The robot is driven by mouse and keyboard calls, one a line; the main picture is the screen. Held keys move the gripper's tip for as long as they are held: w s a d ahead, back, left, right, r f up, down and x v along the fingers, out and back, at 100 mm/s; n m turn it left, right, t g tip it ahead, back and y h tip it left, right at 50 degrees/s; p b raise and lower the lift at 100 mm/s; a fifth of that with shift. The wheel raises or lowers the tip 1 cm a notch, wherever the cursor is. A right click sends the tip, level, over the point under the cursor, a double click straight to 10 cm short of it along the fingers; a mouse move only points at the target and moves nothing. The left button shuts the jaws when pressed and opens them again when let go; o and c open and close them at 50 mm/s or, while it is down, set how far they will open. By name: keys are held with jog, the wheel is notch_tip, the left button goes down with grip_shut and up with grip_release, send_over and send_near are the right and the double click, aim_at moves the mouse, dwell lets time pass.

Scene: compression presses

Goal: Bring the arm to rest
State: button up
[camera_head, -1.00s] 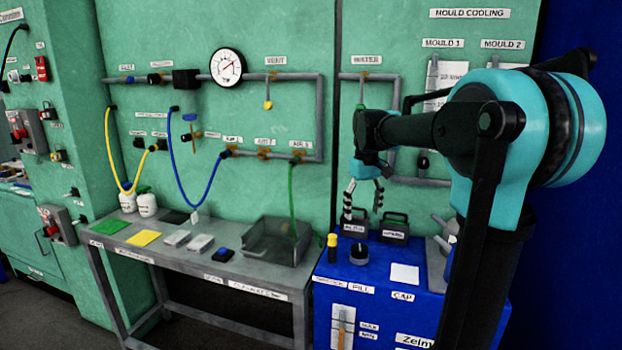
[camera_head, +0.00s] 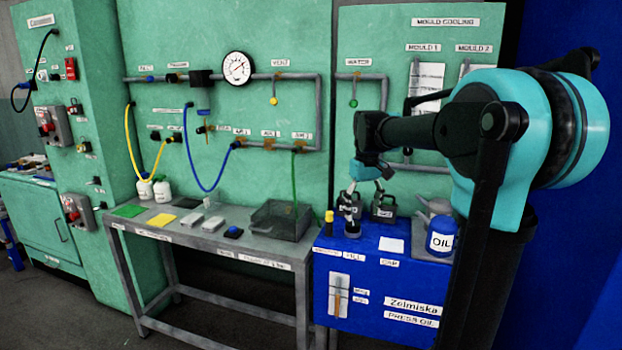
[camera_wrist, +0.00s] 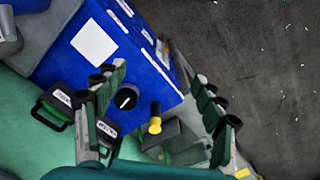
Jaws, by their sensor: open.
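My arm shows at the right of the head view, bent, with its forearm pointing left. My gripper (camera_head: 364,206) hangs at its end, fingers pointing down and spread, in front of the green wall and over the blue press-oil cabinet (camera_head: 370,270) in the picture. In the wrist view my gripper (camera_wrist: 160,85) has its two fingers apart, with nothing held between them. The cabinet top (camera_wrist: 140,65) with its black knob (camera_wrist: 126,97) and the yellow-topped item (camera_wrist: 155,118) lies beyond the fingers. The exact gap to the cabinet cannot be told.
A grey table (camera_head: 215,250) stands left of the cabinet, bearing a dark tray (camera_head: 280,219). Two dark canisters, one of them here (camera_head: 384,207), and a blue oil container (camera_head: 440,236) stand on the cabinet. Pipes and a gauge (camera_head: 238,68) line the wall. Floor is clear in front.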

jog(key=s+d+f+m+t, duration=0.2)
jog(key=s+f, duration=0.8)
jog(key=f, duration=0.1)
jog(key=s+d+f+m+t, duration=0.2)
jog(key=s+f, duration=0.9)
jog(key=f, duration=0.1)
jog(key=shift+s, duration=0.25)
dwell(0.4)
